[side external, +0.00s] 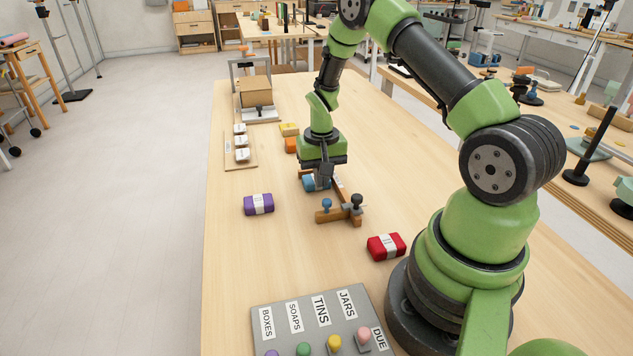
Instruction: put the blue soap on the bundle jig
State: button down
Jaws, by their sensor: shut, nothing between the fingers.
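The blue soap (309,184) is a small blue block partly hidden behind my gripper, at the far side of the wooden jig. The bundle jig (328,216) is a brown wooden frame with a blue knob and a black knob on its near bar. A second bar runs back beneath my gripper. My gripper (323,184) points down, shut and empty, right at the blue soap. I cannot tell whether the fingers touch the soap, or whether the soap rests in the jig or beside it.
A purple wrapped soap (258,204) lies left and a red one (386,246) lies right. Orange (291,146) and yellow (289,129) blocks lie behind. A board with white blocks (241,142) and a cardboard box (255,92) stand farther back. A labelled grey panel (276,319) is in front.

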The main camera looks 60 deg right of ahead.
dwell(0.4)
jog(key=shift+w+d, duration=1.75)
jog(key=shift+s+a, duration=0.1)
jog(key=shift+a, duration=0.05)
jog(key=shift+s+a, duration=0.25)
jog(key=shift+s, duration=0.05)
notch_tip(320, 180, up, 7)
dwell(0.7)
